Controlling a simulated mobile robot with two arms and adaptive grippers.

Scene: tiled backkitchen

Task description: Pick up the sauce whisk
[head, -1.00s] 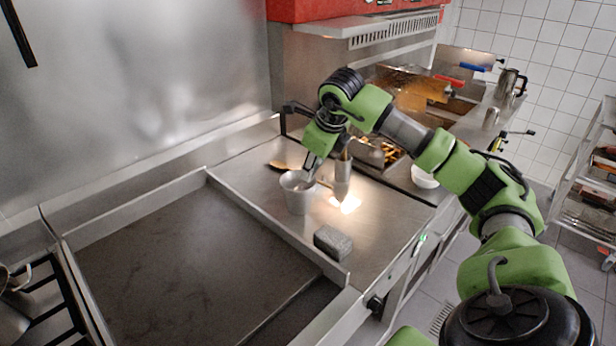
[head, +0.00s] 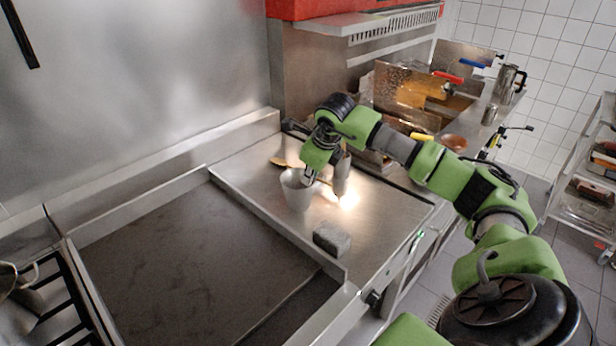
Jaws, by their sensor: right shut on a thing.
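My right gripper (head: 309,176) reaches down to the mouth of a grey metal cup (head: 297,195) on the steel worktop. Its fingers are at the right side of the cup's rim. They are shut on a slim thing at the cup, taken to be the sauce whisk. The whisk itself is hidden by the fingers and the cup, so its shape cannot be made out. A slim steel cylinder (head: 342,180) shows just right of the gripper. My left gripper is not in view.
A dark grey block (head: 332,239) lies in front of the cup, and a wooden-looking spoon (head: 284,162) lies behind it. A wide griddle (head: 190,265) with raised edges is to the left. Fryers (head: 415,95) and a copper-coloured bowl (head: 453,143) are behind my arm.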

